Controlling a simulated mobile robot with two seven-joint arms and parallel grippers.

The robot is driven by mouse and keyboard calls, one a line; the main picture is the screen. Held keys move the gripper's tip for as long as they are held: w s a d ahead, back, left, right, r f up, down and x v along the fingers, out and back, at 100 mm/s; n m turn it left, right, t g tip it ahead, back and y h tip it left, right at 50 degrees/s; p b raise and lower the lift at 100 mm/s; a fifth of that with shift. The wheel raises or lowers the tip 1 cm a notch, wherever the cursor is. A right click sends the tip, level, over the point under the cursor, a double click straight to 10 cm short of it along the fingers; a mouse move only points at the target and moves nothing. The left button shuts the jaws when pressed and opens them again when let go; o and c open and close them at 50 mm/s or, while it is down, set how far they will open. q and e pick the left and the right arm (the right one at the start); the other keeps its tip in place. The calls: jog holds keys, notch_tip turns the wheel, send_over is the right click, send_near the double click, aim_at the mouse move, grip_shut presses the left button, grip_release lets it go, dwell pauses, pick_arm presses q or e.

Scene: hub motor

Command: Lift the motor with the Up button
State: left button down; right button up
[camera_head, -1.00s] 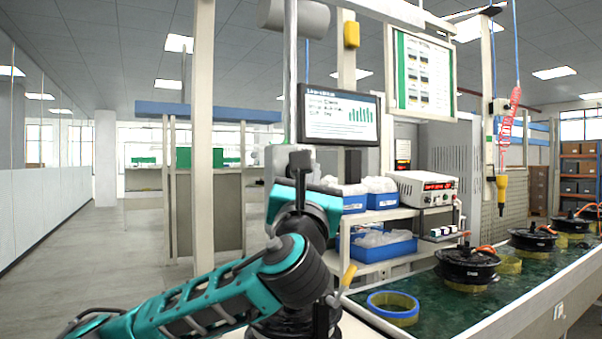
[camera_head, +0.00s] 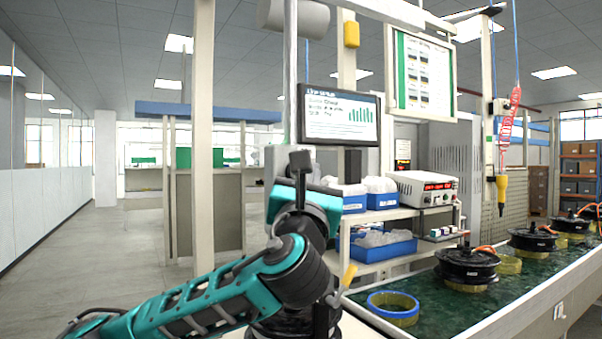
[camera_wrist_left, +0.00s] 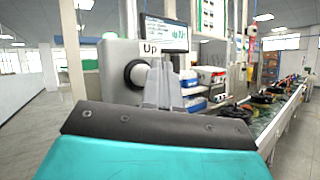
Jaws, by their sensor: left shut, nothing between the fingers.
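The Up button (camera_wrist_left: 137,73) is a dark round knob with a pale ring on a grey box, under a white "Up" label (camera_wrist_left: 150,48), in the left wrist view. My left gripper (camera_wrist_left: 172,85) is shut and empty. Its pale fingers show just right of the button in that view; I cannot tell whether they touch it. In the head view my left arm rises in front of the grey box (camera_head: 277,165), and the button is hidden there. A dark round shape sits low behind my arm, mostly hidden. My right gripper is not in view.
Black hub motors (camera_head: 467,264) stand on yellow rings along the green conveyor (camera_head: 440,312) at right. An empty blue-yellow ring (camera_head: 393,306) lies nearer. A monitor (camera_head: 341,116) and a shelf with blue bins (camera_head: 384,247) stand behind. The floor at left is clear.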

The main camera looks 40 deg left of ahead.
pick_arm(q)
jog(key=shift+a, duration=0.15)
dwell(0.5)
jog(key=shift+w+a, duration=0.15)
jog(key=shift+a, duration=0.1)
jog(key=shift+w+a, duration=0.2)
jog(key=shift+a, duration=0.35)
dwell(0.7)
jog(key=shift+d, duration=0.15)
dwell(3.1)
jog(key=shift+s+d+p, duration=0.3)
jog(key=shift+d+p, duration=0.25)
jog(key=shift+d, duration=0.2)
jog(key=shift+d, duration=0.1)
jog(key=shift+s+d, duration=0.35)
jog(key=shift+d, duration=0.4)
jog(key=shift+s+d, duration=0.3)
jog(key=shift+d, duration=0.45)
jog(key=shift+s+d, duration=0.35)
jog(key=shift+d, duration=0.4)
